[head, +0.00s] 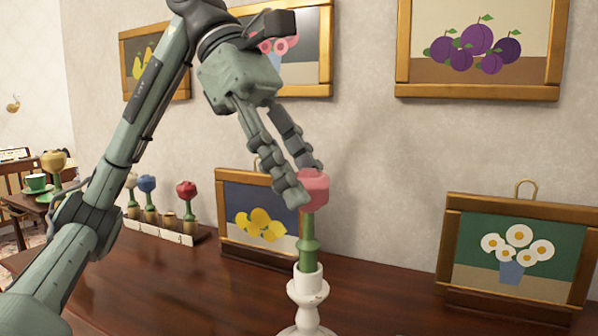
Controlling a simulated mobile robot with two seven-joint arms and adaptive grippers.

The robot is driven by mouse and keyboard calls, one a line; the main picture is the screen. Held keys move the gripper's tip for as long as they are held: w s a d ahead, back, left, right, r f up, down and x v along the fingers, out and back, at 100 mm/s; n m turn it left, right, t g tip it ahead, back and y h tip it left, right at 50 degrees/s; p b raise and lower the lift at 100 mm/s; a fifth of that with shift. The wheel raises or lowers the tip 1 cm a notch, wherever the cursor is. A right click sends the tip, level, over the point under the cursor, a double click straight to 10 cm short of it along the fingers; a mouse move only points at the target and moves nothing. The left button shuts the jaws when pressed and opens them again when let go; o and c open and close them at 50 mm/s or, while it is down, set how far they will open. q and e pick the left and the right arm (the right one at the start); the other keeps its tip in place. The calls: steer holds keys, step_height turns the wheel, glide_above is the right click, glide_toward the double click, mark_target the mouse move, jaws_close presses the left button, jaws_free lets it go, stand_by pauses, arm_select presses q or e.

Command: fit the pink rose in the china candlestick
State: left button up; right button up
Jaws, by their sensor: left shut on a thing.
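The pink rose (314,190) is upright in the head view, with its green stem (308,228) pointing down. My left gripper (304,184) comes from above and is shut on the rose's pink head. The white china candlestick (306,287) stands on the dark wooden surface at the bottom centre. The lower end of the stem is at the candlestick's cup and its tip is hidden by the rim, so the stem appears to be in the opening. How deep it sits I cannot tell. My right gripper is not in view.
Behind stand a framed lemon picture (258,222) and a framed daisy picture (515,252). A white rack (160,232) with several flowers stands at the left. More framed pictures, including plums (478,48), hang above. The dark wooden top (390,305) is clear right of the candlestick.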

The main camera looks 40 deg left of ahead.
arm_select(q)
steer(key=shift+f+b, duration=0.5)
steer(key=shift+f, duration=0.2)
steer(key=o, duration=1)
steer(key=shift+o, duration=0.2)
steer(key=shift+r, duration=0.15)
steer(key=v, duration=1.1)
steer(key=shift+a+r, duration=0.3)
steer(key=shift+s, duration=0.1)
